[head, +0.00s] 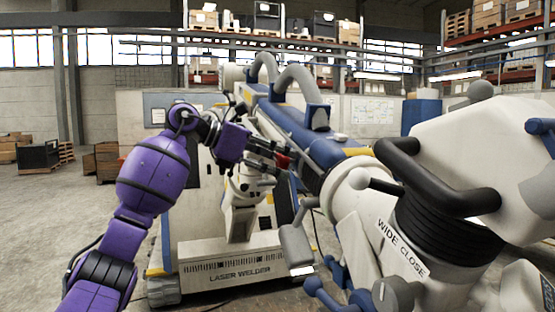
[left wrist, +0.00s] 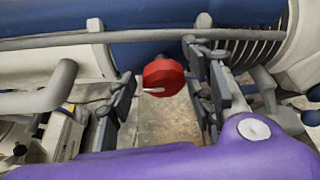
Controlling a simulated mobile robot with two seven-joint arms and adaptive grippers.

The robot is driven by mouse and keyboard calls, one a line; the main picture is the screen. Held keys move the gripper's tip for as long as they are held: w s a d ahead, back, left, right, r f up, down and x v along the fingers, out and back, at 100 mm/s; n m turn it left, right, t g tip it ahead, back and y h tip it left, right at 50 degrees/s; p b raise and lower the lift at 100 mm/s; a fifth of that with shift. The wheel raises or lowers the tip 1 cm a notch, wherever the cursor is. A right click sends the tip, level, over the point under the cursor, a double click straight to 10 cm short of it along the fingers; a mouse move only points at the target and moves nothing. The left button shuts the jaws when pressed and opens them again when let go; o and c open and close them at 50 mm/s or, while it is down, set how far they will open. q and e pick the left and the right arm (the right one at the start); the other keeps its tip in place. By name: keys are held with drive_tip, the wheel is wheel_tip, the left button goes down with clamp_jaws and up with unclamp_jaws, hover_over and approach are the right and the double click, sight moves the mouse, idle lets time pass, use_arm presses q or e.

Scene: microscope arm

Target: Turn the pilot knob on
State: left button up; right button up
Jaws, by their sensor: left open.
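The red pilot knob (left wrist: 163,75) shows in the left wrist view below a blue housing. A pale pointer on its face lies nearly level and points left. In the head view a small red patch of the knob (head: 283,160) shows at my left gripper's fingers. My left gripper (head: 274,156) is open beside the blue and white arm of the machine. In the left wrist view its fingers (left wrist: 163,92) stand on either side of the knob, with gaps visible. I cannot tell how deep the knob sits between them. My right gripper is not in view.
The white machine base marked "LASER WELDER" (head: 232,272) stands behind. A large black handle (head: 430,185) and a column marked "WIDE CLOSE" (head: 440,240) fill the right. A grey lever (left wrist: 42,98) lies left of the fingers. Open floor (head: 60,200) lies at left.

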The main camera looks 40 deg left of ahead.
use_arm(q)
drive_tip(key=c, duration=1)
drive_tip(key=shift+s+r+n+h+p, duration=0.15)
drive_tip(key=shift+r+n+h+p, duration=0.2)
drive_tip(key=shift+n+p, duration=0.45)
drive_tip(key=shift+f, duration=0.3)
drive_tip(key=o, duration=1)
drive_tip(key=shift+w+a+f, duration=0.1)
drive_tip(key=shift+w, duration=0.1)
drive_tip(key=shift+g, duration=0.3)
drive_tip(key=shift+s, duration=0.2)
drive_tip(key=v, duration=1.1)
drive_tip(key=shift+s+a, duration=0.2)
drive_tip(key=shift+a, duration=0.15)
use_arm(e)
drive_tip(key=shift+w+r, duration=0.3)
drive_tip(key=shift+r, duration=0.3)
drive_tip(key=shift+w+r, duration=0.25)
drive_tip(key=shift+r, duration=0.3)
